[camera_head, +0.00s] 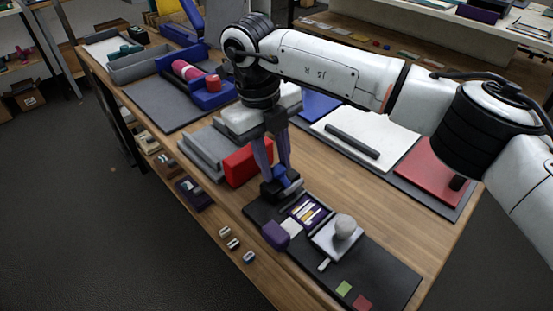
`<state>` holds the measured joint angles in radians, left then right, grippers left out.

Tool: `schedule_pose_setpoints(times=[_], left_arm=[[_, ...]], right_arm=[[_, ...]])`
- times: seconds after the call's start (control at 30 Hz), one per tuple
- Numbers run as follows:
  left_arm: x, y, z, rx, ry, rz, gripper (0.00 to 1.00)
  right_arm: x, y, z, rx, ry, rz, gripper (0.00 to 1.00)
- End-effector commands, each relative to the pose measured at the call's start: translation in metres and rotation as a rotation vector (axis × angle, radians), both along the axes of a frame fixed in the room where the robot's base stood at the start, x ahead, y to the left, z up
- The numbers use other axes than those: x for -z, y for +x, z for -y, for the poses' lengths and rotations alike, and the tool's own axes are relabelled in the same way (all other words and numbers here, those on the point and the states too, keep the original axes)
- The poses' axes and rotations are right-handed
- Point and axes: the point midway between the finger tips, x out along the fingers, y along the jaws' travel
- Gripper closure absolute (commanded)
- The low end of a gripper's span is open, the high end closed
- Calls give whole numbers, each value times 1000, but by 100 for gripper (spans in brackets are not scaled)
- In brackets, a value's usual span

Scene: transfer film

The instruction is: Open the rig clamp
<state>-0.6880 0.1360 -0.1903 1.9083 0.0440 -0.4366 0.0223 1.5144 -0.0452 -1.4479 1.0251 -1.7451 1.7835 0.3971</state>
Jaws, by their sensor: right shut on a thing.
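My right gripper (275,178) reaches down at the middle of the wooden table, its slim purple-grey fingers close together. The fingertips are at a small black-and-blue piece (287,183) at the far end of a dark mat, and are shut on it. The fingers hide part of this piece. I cannot tell for sure whether it is the rig clamp or part of it. My left gripper is not in view.
A red block (243,166) stands just left of the fingers. On the dark mat (385,277) are a purple block (274,235), a tray of small sticks and a pale plate with a round knob (345,226). A blue rig with a pink roller (187,70) lies farther back.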

Motion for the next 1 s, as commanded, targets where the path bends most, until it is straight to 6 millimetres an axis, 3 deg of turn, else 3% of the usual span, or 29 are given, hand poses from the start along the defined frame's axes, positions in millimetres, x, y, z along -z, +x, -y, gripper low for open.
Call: schedule_pose_setpoints(times=[0.2, 0.23, 0.33, 0.73, 1.0], left_arm=[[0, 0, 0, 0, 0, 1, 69], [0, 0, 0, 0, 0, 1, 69], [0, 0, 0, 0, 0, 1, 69], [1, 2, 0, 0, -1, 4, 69], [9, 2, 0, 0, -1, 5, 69]], right_arm=[[-1, 0, -1, 0, 4, 2, 96], [-1, 0, -1, 0, 4, 2, 72], [-1, 0, -1, 0, 4, 2, 55], [-7, 1, -1, 1, 2, 3, 55], [-56, 1, -9, 0, 3, 5, 55]])
